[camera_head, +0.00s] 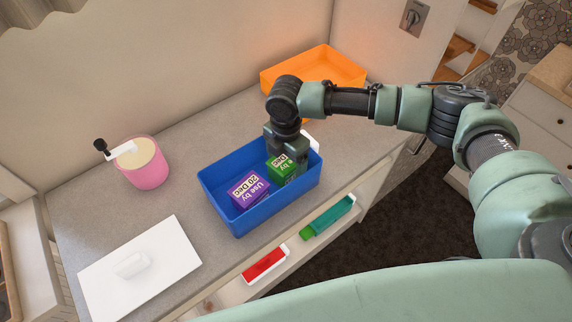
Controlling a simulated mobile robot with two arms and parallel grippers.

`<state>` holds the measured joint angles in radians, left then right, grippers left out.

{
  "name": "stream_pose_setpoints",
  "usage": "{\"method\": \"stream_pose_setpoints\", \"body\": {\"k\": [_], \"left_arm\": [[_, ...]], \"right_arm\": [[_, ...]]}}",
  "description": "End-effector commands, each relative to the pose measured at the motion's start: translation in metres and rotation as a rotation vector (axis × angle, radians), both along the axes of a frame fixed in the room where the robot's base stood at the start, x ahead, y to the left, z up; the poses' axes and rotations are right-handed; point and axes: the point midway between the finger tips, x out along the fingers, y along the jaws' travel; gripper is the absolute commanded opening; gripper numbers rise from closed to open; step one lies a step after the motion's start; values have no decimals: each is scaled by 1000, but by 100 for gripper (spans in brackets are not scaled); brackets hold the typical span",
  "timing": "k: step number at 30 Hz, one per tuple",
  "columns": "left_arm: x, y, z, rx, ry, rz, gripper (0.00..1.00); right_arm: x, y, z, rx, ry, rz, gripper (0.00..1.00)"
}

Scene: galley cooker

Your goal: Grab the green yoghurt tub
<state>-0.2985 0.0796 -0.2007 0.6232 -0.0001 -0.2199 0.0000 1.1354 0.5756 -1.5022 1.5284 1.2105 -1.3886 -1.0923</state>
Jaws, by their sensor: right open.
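The green yoghurt tub (284,168) is in the blue bin (263,219), toward its right end. It is box-shaped, and its printed white label is partly covered by my right gripper. My right gripper (286,150) reaches down from above over the tub, open, with its fingers close to the tub's upper side. I cannot tell whether they touch it or stand around it. A purple tub (248,190) marked "Use by 20 Dec" lies in the bin, left of the green one. My left gripper is not in view.
An orange tray (325,66) stands at the back right, behind my arm. A pink pot (146,167) with a black handle and a white board (137,274) are on the left of the counter. Red (264,264) and green (328,217) items lie on a lower shelf in front.

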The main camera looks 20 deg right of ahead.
Motion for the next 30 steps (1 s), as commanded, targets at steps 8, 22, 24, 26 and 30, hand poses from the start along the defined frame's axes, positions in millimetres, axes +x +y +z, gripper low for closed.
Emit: {"method": "stream_pose_setpoints", "body": {"k": [8,22,24,26,30], "left_arm": [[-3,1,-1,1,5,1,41],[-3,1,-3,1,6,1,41],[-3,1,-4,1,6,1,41],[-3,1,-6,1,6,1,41],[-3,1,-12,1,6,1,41]], "right_arm": [[0,0,0,0,0,0,26],[1,0,7,1,-3,-1,3],[1,0,13,2,-4,-1,3],[1,0,21,2,-4,0,3],[2,0,45,3,-5,0,3]]}}
